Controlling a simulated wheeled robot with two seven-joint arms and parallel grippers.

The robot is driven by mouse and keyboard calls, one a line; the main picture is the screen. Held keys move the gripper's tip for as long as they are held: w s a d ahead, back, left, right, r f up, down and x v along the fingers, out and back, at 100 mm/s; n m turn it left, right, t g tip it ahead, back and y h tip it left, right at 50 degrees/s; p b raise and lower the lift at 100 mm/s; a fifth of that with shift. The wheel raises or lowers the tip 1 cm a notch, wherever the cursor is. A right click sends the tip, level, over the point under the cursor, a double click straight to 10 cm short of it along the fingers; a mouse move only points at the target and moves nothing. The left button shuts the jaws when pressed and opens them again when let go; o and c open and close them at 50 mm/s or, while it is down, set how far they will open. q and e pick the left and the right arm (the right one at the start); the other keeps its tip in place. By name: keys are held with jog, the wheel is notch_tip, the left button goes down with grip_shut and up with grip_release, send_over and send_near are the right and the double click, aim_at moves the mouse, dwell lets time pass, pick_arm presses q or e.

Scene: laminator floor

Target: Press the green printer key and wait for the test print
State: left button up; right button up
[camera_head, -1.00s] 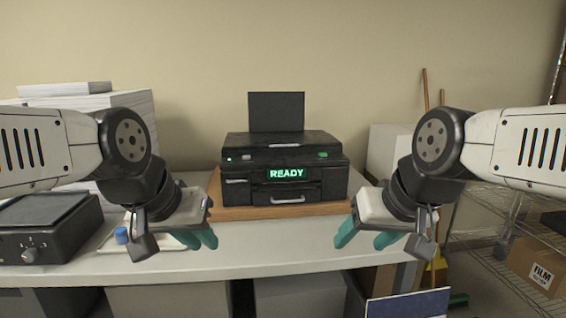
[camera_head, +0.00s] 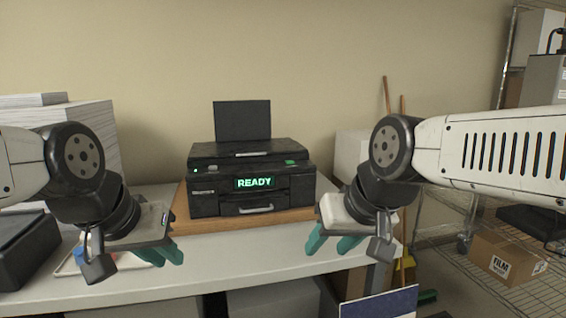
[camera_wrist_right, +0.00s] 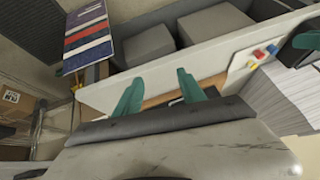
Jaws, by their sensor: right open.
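The black printer (camera_head: 253,191) stands on a wooden board (camera_head: 180,210) on the white table. Its display reads READY in green. The green key (camera_head: 290,162) is on its top right side, uncovered. My right gripper (camera_head: 331,243) hangs over the table's front, right of and nearer than the printer, empty. Its teal fingers are spread apart; they also show in the right wrist view (camera_wrist_right: 158,92). My left gripper (camera_head: 160,254) hangs left of and nearer than the printer, touching nothing visible. Its fingertips appear close together, and their gap is unclear.
White paper stacks (camera_head: 85,130) stand at the left behind my left arm. A dark device (camera_head: 22,255) sits at the table's left edge. A wire shelf with a FILM carton (camera_head: 508,257) is at the right. The table (camera_head: 250,262) in front of the printer is clear.

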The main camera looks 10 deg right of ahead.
grip_shut()
dwell(1.4)
